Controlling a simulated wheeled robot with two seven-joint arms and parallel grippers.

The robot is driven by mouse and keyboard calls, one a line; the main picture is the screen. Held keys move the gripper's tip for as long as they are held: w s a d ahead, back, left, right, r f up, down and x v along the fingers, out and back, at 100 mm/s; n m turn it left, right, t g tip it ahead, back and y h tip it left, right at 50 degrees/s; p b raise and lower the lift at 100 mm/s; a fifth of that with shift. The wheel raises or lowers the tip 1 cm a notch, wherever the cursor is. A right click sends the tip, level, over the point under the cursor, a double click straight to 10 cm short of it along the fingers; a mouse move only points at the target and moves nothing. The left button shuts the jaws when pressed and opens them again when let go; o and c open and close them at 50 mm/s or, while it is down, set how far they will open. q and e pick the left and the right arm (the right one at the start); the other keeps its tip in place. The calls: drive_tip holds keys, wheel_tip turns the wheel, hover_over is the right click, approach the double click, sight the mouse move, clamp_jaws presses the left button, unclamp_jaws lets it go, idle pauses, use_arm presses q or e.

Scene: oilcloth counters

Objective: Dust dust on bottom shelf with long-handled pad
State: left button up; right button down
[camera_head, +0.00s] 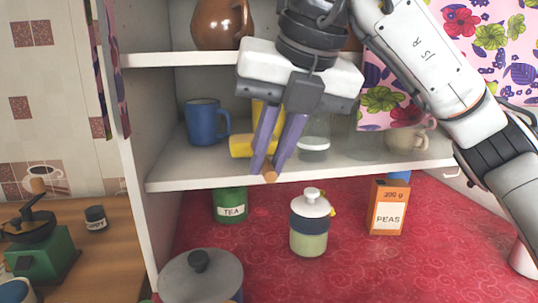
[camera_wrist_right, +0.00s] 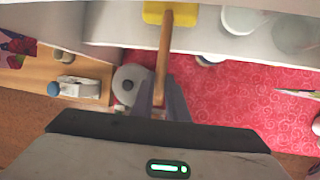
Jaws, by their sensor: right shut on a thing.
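My right gripper (camera_head: 267,172) is shut on the wooden handle (camera_wrist_right: 163,60) of the long-handled pad. In the head view only the handle's end shows, between the purple fingertips. The yellow pad (camera_head: 241,147) is at the bottom shelf (camera_head: 185,171), partly hidden behind the fingers. The pad (camera_wrist_right: 172,13) also shows at the top of the right wrist view, at the far end of the handle. I cannot tell whether it touches the shelf. I make out no dust on the visible shelf surface. My left gripper is not in view.
A blue mug (camera_head: 203,122) stands left of the pad on the bottom shelf. A glass jar (camera_head: 314,142) and a beige cup (camera_head: 406,139) stand to the right. A brown jug (camera_head: 222,22) is on the shelf above. Below are a tea tin (camera_head: 230,204), a lidded jar (camera_head: 309,232) and a peas box (camera_head: 388,208).

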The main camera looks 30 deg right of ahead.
drive_tip(key=s+a, duration=0.3)
drive_tip(key=s, duration=1)
drive_tip(key=shift+a+b, duration=0.35)
drive_tip(key=shift+b, duration=0.1)
